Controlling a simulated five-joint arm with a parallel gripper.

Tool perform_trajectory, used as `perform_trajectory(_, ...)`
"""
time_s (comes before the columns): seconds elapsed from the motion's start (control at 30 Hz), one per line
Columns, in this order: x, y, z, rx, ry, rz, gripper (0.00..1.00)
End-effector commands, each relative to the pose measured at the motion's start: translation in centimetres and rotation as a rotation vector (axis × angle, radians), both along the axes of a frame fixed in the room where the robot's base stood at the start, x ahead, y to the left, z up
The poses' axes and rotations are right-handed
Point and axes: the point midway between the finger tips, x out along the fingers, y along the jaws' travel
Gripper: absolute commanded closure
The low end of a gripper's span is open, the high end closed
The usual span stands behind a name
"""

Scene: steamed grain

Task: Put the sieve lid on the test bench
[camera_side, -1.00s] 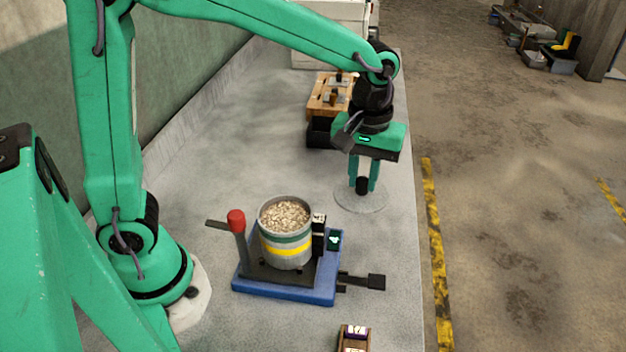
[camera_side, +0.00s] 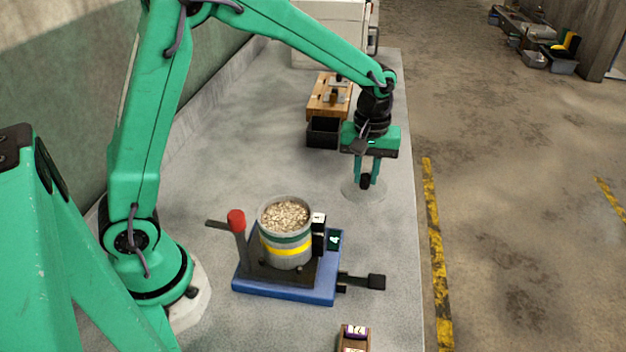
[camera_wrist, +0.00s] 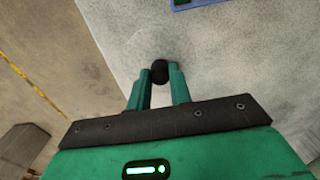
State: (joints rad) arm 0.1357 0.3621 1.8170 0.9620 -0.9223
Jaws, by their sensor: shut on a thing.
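The sieve lid (camera_side: 350,194) is a clear, thin disc with a black knob (camera_side: 365,182). It is at the right part of the grey test bench (camera_side: 215,165), near its right edge. My gripper (camera_side: 367,180) points down and is shut on the knob. The disc lies level, low over or on the bench; I cannot tell if it touches. In the wrist view the black knob (camera_wrist: 159,71) sits between my fingertips (camera_wrist: 159,82). The clear disc hardly shows there.
A pot of grain (camera_side: 286,243) stands in a blue-based fixture (camera_side: 285,290) with a red-topped lever (camera_side: 236,220) and a black handle (camera_side: 376,282). Behind the lid are a black bin (camera_side: 322,132) and a wooden block (camera_side: 325,95). A small wooden holder (camera_side: 354,340) is at the front.

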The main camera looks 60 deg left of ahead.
Motion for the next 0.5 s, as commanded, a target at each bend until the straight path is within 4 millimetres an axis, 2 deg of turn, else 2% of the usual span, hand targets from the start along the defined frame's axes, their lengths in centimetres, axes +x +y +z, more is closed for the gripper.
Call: perform_trajectory(0.5, 3.8, 7.2, -4.9, 0.0, 0.001, 0.002, 1.0)
